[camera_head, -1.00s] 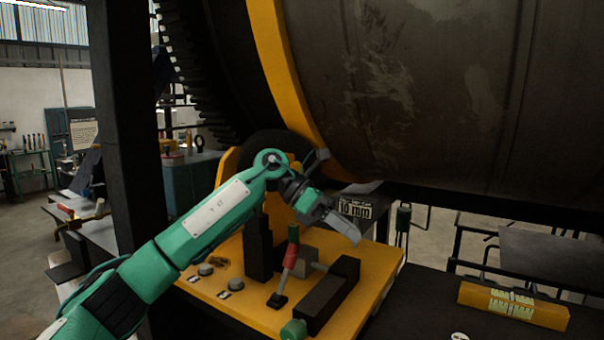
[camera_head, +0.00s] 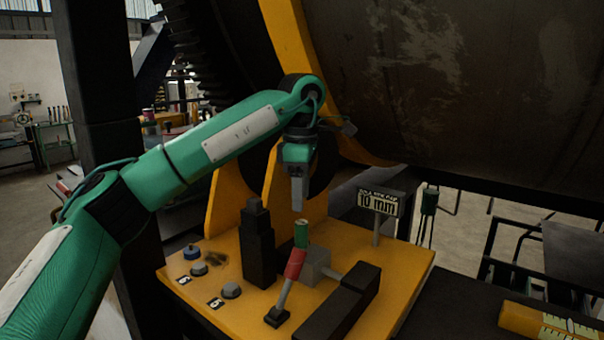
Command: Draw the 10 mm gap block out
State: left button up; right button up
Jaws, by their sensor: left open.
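A small sign reading "10 mm" (camera_head: 378,203) stands on a thin post at the right rear of the yellow plate (camera_head: 405,262). A grey block (camera_head: 318,262) sits on the plate behind a lever (camera_head: 295,264) with a red band and green top; I cannot tell for certain whether it is the gap block. My left gripper (camera_head: 298,208) points down, just above the lever's green top, and appears apart from it. It is open and holds nothing visible; its fingers overlap from this side. My right gripper is not in view.
A black upright block (camera_head: 256,245) stands left of the lever, and a long black bar (camera_head: 340,305) lies to its right. Several knobs (camera_head: 231,291) sit at the plate's left. The large drum (camera_head: 440,90) overhangs behind. A yellow spirit level (camera_head: 545,322) lies at lower right.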

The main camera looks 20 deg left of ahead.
aim_at(301, 222)
pick_arm(q)
notch_tip(301, 222, down, 8)
jog(key=p, duration=0.2)
jog(key=shift+f+p, duration=0.15)
jog(key=shift+p, duration=0.25)
jog(key=shift+f, duration=0.65)
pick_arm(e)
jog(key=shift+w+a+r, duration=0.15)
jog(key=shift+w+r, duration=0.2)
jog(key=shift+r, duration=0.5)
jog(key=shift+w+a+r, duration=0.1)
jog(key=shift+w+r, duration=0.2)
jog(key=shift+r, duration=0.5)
